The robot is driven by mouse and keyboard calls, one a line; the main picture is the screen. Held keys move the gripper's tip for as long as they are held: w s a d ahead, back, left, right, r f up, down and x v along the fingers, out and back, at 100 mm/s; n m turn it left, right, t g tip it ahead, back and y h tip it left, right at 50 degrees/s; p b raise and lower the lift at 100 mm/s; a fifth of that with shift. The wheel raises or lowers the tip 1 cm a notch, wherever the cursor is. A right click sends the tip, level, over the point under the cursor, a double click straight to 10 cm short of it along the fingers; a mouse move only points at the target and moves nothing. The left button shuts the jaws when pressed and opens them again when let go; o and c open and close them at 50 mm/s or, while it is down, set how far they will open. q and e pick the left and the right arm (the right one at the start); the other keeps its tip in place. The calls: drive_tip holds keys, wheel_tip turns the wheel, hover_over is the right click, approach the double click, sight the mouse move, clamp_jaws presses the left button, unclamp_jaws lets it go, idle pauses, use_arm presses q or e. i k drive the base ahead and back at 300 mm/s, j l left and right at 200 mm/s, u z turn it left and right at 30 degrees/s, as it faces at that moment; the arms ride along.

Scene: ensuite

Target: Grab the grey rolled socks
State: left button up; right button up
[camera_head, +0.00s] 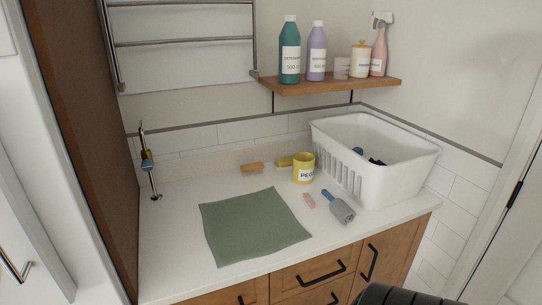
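I cannot make out grey rolled socks for certain. The white laundry basket (400,180) stands at the right end of the counter. Inside it, a small dark item (376,161) and a small blue item (358,150) show over the rim; its near wall hides much of the inside. A grey-headed tool with a blue handle (341,210) lies on the counter in front of the basket. Neither of my grippers can be seen. A black ribbed shape at the bottom right edge may be part of my arm.
A green cloth (253,226) lies flat on the white counter. A wooden shelf (330,86) with bottles hangs above.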

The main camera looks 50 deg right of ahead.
sight(339, 208)
drive_tip(key=z, duration=2.25)
drive_tip(key=i+l+u, duration=0.25)
drive_tip(key=l, duration=0.55)
drive_tip(key=l+u, duration=0.25)
drive_tip(key=l, duration=0.55)
